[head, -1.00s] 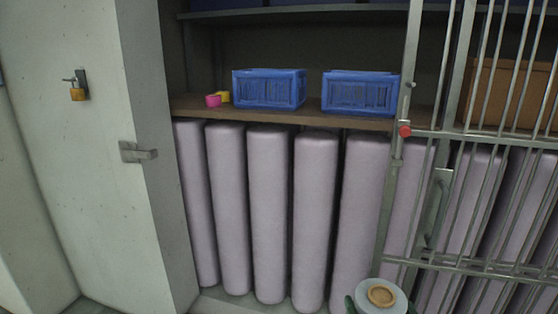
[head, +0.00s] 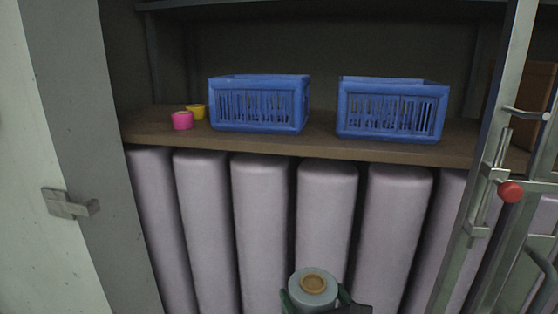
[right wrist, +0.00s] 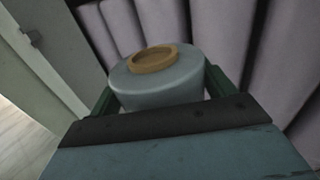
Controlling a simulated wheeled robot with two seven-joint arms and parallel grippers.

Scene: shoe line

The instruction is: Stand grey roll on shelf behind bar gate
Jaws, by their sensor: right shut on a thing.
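The grey roll (head: 314,290), with a tan core ring on top, is low in the middle of the head view. My right gripper (head: 316,299) is shut on it, its green fingers on either side. In the right wrist view the roll (right wrist: 158,83) sits upright between the fingers. The wooden shelf (head: 270,146) is above and beyond the roll. The bar gate (head: 490,190), with a red knob, stands at the right, swung clear of the shelf's left and middle part. My left gripper is not in view.
Two blue crates (head: 258,103) and (head: 390,110) stand on the shelf. A pink roll (head: 182,120) and a yellow roll (head: 196,111) are at its left. Tall lilac rolls (head: 262,220) fill the space below. A grey post with a latch (head: 70,204) is at left. Free shelf shows between the crates.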

